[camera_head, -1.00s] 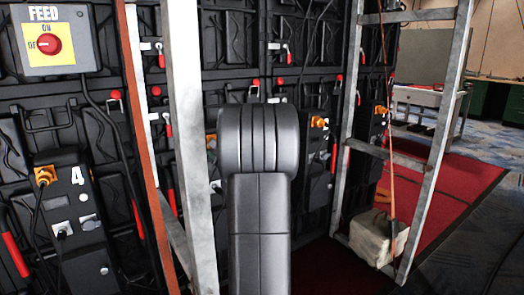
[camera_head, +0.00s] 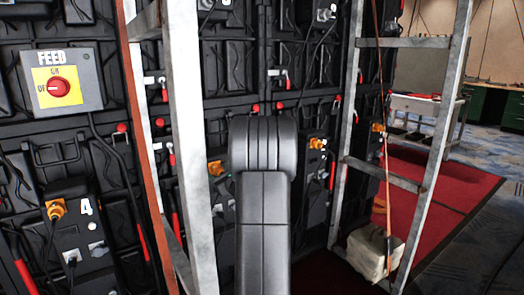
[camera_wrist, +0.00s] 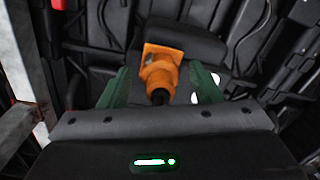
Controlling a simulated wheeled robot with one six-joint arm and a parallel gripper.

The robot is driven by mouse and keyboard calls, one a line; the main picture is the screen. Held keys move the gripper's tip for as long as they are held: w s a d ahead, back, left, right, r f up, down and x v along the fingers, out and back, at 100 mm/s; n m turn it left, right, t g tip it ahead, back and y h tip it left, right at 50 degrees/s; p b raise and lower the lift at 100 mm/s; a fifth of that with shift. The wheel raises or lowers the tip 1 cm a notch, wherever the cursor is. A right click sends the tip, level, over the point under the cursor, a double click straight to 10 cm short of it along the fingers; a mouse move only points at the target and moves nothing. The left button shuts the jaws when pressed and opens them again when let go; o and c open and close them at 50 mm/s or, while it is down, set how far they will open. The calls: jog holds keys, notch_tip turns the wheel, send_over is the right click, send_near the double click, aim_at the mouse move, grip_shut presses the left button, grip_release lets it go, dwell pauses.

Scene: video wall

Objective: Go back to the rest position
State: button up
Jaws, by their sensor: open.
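My gripper (camera_wrist: 160,70) shows in the wrist view with its two green fingers apart, one on each side of an orange connector (camera_wrist: 161,72). The connector sits against a dark box (camera_wrist: 190,45), with a black cable end toward me. The fingers do not close on it, and I cannot tell how far beyond the fingertips it lies. In the head view my own arm stands upright in the middle and hides my gripper.
A feed switch box (camera_head: 61,82) with a red knob hangs on the black video wall at left. Box 4 (camera_head: 85,235) is below it. Metal frames (camera_head: 190,150) stand left and right of my arm. A pale weight bag (camera_head: 372,254) and red carpet (camera_head: 455,190) are at right.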

jog(key=shift+r+m+p, duration=0.25)
jog(key=shift+m+p, duration=0.05)
jog(key=shift+p, duration=0.1)
jog(key=v, duration=1.1)
jog(key=shift+s+d+f, duration=0.2)
jog(key=shift+s+d, duration=0.05)
